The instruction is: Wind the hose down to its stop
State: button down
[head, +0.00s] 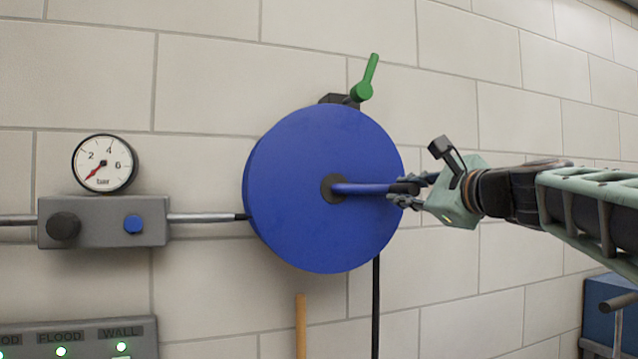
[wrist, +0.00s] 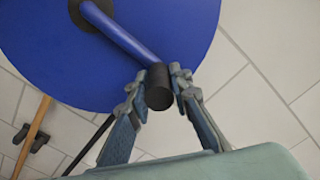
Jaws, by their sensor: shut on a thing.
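A round blue hose reel (head: 290,200) is mounted on the tiled wall. Its blue crank arm (head: 362,189) points right from the dark hub and ends in a black knob. My gripper (head: 405,190) is at that knob, at the reel's right edge. In the wrist view my gripper (wrist: 160,92) has one finger on each side of the black crank knob (wrist: 159,88) and is shut on it. The black hose (head: 376,310) hangs straight down from below the reel. Its lower end is out of view.
A green lever (head: 367,78) stands above the reel, tilted right. A grey valve block (head: 104,221) with a pressure gauge (head: 105,163) is at left. A wooden handle (head: 301,325) stands below the reel. A lit panel (head: 80,342) is at lower left, a blue box (head: 608,300) at lower right.

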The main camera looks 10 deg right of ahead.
jog(key=shift+a+f+m, duration=0.1)
jog(key=shift+f+m, duration=0.8)
jog(key=c, duration=1.7)
grip_release()
jog(key=shift+c, duration=0.2)
jog(key=s+d, duration=0.2)
jog(key=s, duration=1)
jog(key=shift+d, duration=0.15)
jog(key=shift+w, duration=0.1)
